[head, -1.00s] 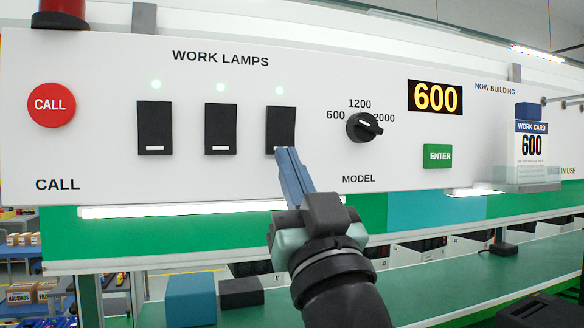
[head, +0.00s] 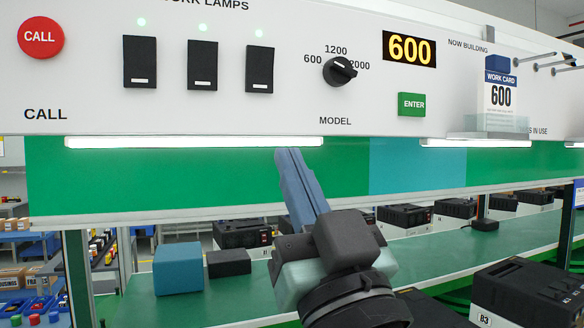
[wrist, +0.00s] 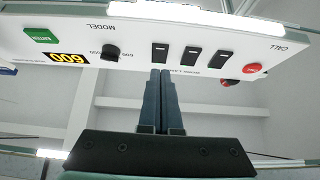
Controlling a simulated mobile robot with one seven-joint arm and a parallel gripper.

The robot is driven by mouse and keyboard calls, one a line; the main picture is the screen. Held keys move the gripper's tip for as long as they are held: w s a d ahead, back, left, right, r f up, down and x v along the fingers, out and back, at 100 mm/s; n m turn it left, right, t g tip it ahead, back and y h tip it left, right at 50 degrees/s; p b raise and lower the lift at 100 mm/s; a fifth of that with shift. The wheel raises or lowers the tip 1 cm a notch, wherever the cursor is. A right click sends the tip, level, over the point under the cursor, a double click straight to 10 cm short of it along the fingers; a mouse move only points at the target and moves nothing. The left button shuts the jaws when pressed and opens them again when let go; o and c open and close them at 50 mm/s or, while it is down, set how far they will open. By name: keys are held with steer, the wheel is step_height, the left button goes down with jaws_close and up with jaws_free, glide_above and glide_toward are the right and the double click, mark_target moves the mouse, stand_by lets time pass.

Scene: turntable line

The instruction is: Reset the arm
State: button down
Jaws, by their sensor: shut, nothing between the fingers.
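My gripper (head: 289,156) is shut and empty in the head view, its blue-grey fingers pointing up, with the tips in front of the green back panel just below the lamp strip. It also shows in the wrist view (wrist: 161,75), with the fingers side by side. Above it is the white control panel (head: 200,105) with three black rocker switches (head: 260,70), each under a lit green lamp. To their right are the black model knob (head: 340,71), the green ENTER button (head: 411,104) and a display (head: 409,48) reading 600. The red CALL button (head: 41,37) is at the far left.
A lit lamp strip (head: 195,142) runs under the panel. On the green shelf stand a teal box (head: 178,269) and a dark box (head: 228,262). A work card (head: 500,88) sits in a clear holder at the right. Black cases (head: 535,290) stand at lower right.

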steer(key=s+a+r+m+t+h, duration=0.1)
steer(key=s+r+m+t+h, duration=0.2)
steer(key=s+h, duration=0.5)
steer(key=shift+s+a, duration=0.15)
steer(key=shift+s, duration=0.6)
